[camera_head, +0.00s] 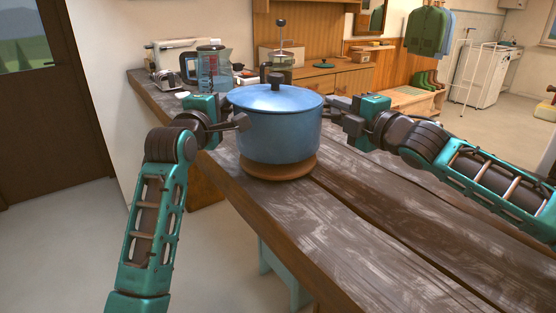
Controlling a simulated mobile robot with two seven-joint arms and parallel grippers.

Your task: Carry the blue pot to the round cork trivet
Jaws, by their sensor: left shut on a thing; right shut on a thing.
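The blue pot (278,134) has its lid with a dark knob on and stands upright in the middle of the view. Its base is at the round cork trivet (277,172), whose front rim shows below it; I cannot tell whether they touch. My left gripper (240,123) is shut on the pot's left side, at the handle, which is mostly hidden by the fingers. My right gripper (334,111) is shut on the pot's right handle. Both grippers are level with the upper part of the pot.
The wooden table (370,239) is clear in front and to the right of the trivet. A stool (280,275) is below the table edge.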

